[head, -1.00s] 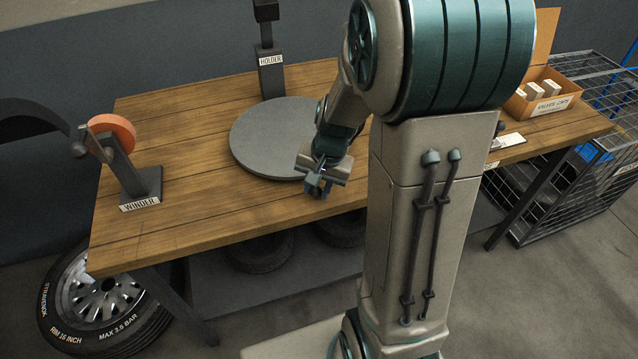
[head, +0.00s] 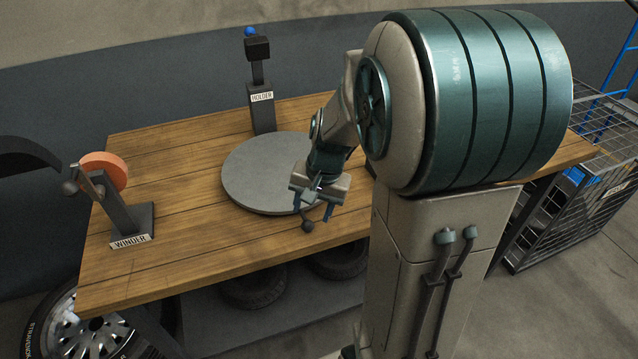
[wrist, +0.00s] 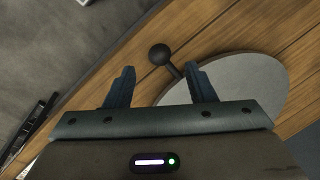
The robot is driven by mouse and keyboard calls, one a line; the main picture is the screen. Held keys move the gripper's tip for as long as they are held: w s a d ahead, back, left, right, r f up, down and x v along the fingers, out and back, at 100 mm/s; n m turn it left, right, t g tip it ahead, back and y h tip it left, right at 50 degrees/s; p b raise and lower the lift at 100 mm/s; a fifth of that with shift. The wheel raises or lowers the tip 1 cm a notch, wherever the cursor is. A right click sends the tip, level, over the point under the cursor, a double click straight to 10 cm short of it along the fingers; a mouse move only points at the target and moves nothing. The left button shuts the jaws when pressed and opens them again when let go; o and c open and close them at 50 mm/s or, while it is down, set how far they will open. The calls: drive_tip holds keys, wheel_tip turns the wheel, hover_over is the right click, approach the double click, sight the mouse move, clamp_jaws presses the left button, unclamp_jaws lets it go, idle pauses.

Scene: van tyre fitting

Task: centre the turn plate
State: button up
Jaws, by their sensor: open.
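The turn plate (head: 262,175) is a grey round disc on the wooden bench. A dark handle with a ball knob (head: 307,226) sticks out from its near edge, over the bench's front edge. My gripper (head: 311,212) is open just above that knob, with blue fingers pointing down. In the wrist view, the plate (wrist: 248,85) lies to the right, partly behind a finger. There the knob (wrist: 160,54) shows beyond and between the two spread fingertips (wrist: 162,70). I cannot tell the height gap between fingers and knob. Nothing is held.
The winder (head: 122,215), with an orange disc (head: 104,170), stands at the bench's left. The holder (head: 262,112), topped by a blue ball (head: 250,31), stands behind the plate. Tyres (head: 253,288) lie under the bench. A wire cage (head: 585,200) stands right. The bench front left is clear.

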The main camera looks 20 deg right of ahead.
wheel_tip(320, 180, up, 9)
drive_tip(key=s+d, duration=0.1)
drive_tip(key=shift+d, duration=0.15)
drive_tip(key=shift+f, duration=0.1)
idle(0.3)
